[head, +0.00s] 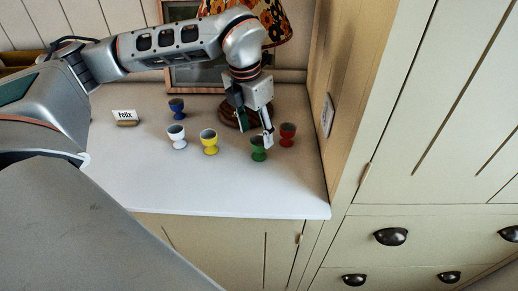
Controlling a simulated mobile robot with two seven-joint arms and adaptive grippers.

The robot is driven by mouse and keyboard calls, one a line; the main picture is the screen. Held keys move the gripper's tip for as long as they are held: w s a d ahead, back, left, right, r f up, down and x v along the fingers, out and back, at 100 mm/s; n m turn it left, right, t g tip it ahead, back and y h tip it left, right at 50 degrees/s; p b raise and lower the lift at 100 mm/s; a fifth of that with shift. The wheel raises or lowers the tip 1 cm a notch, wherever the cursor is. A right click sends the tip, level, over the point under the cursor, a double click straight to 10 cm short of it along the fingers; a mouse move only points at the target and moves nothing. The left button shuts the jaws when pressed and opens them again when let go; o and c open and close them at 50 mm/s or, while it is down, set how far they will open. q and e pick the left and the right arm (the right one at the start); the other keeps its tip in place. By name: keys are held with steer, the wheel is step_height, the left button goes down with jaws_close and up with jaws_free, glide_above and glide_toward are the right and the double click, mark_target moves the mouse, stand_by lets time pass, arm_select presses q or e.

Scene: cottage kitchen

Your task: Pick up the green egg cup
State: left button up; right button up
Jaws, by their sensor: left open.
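The green egg cup (258,154) stands upright on the white counter (200,190), towards its right side. My left gripper (257,139) reaches down from above with its jaws open. Its fingers are at the green egg cup, and one finger covers part of the cup's right edge in the view. I cannot tell whether the fingers touch the cup. My right gripper is not in view.
A red egg cup (288,138) stands close to the right of the green one. A yellow (210,147), a white (177,143) and a blue egg cup (177,115) stand to the left. A lamp (270,22), a picture frame (190,103) and a name card (125,115) are behind.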

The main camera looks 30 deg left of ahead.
mark_target(259, 149)
arm_select(q)
steer(key=f, duration=0.2)
steer(key=w+f, duration=0.1)
steer(key=f, duration=0.1)
steer(key=shift+d+f, duration=0.15)
steer(key=shift+f, duration=0.05)
steer(key=c, duration=1.2)
steer(key=shift+r, duration=0.2)
